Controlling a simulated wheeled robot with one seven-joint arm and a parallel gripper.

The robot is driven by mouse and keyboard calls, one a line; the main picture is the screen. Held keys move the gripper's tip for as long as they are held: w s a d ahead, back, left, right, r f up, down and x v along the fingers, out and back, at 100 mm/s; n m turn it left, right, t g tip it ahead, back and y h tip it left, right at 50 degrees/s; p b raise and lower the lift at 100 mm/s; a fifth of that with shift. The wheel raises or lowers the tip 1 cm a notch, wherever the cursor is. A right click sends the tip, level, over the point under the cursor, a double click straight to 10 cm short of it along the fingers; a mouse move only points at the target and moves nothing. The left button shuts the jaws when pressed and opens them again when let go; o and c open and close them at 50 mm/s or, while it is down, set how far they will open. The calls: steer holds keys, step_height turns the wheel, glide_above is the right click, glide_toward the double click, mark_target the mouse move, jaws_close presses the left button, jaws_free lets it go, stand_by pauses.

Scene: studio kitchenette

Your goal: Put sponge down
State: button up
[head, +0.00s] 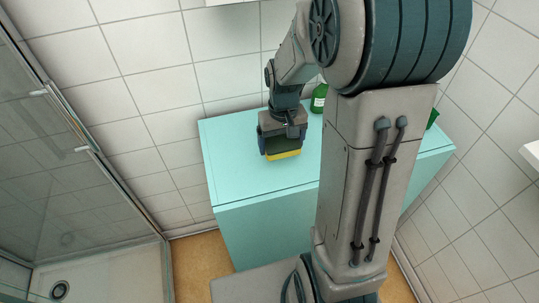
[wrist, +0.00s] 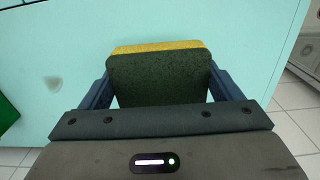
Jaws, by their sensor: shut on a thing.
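The sponge (head: 283,155) shows in the head view as a yellow strip below my gripper (head: 280,147), over the turquoise cabinet top (head: 240,160). In the wrist view the sponge (wrist: 158,80) shows a dark green scouring face with a yellow edge at the far side. My gripper is shut on it, one blue finger on each side. The sponge is over or on the turquoise surface (wrist: 60,40); I cannot tell whether it touches.
A green bottle (head: 318,98) stands on the cabinet behind my gripper. Another green thing (head: 433,118) is at the right, partly hidden by my arm. The cabinet top left of my gripper is clear. A glass shower enclosure (head: 70,150) stands at left; tiled walls are behind.

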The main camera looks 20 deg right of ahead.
mark_target(270, 165)
steer(key=a+f, duration=0.1)
steer(key=a, duration=0.2)
steer(key=shift+w+f, duration=0.15)
steer(key=shift+f, duration=2.25)
steer(key=shift+f, duration=0.25)
steer(key=o, duration=1)
steer(key=shift+r, duration=0.1)
steer(key=shift+c, duration=0.2)
steer(key=shift+r, duration=0.1)
